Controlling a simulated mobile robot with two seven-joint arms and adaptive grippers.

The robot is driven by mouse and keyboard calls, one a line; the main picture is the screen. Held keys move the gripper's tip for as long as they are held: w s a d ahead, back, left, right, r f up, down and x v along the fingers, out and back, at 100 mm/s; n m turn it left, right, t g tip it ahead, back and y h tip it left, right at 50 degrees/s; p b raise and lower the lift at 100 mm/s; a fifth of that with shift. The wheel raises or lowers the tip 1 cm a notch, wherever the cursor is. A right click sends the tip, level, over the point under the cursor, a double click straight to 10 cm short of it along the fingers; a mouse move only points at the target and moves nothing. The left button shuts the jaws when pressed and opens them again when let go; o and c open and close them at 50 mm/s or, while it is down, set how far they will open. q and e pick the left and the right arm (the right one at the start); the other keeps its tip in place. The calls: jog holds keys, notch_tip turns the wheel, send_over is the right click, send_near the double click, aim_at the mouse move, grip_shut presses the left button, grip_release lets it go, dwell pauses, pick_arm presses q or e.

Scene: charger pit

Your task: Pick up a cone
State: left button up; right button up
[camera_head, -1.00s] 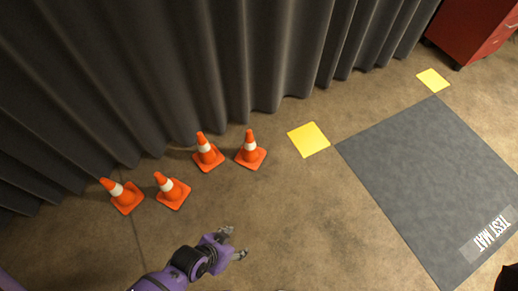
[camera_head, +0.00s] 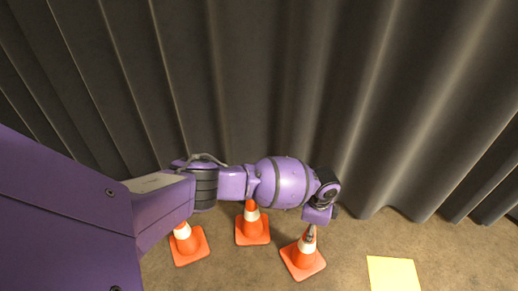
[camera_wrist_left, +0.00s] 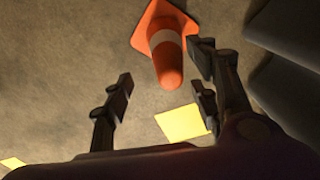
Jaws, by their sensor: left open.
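Three orange cones with white bands show in the head view: a left cone (camera_head: 188,246), a middle cone (camera_head: 252,227) and a right cone (camera_head: 304,262). All stand upright on the floor by the curtain. My left arm crosses above them and hides the top of the left and middle cones. My left gripper (camera_head: 312,232) points down at the top of the right cone and overlaps it in the picture. In the left wrist view, my open left gripper (camera_wrist_left: 160,85) has a cone (camera_wrist_left: 166,48) ahead, its tip near the right finger. Nothing is held. My right gripper is out of view.
A dark grey pleated curtain (camera_head: 400,100) hangs close behind the cones. A yellow floor square (camera_head: 393,274) lies right of the right cone; a yellow square (camera_wrist_left: 182,123) also shows in the left wrist view. The brown floor (camera_head: 350,245) between is clear.

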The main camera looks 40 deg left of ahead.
pick_arm(q)
jog(key=shift+w+a+f, duration=0.15)
jog(key=shift+w+f, duration=0.05)
jog(key=shift+w, duration=0.3)
jog(key=shift+f+b, duration=0.25)
jog(key=shift+b, duration=0.05)
notch_tip(320, 180, down, 7)
jog(key=b, duration=0.4)
jog(key=shift+d+r, duration=0.2)
jog(key=shift+d, duration=0.05)
jog(key=shift+c, duration=0.5)
jog(key=c, duration=0.5)
grip_shut()
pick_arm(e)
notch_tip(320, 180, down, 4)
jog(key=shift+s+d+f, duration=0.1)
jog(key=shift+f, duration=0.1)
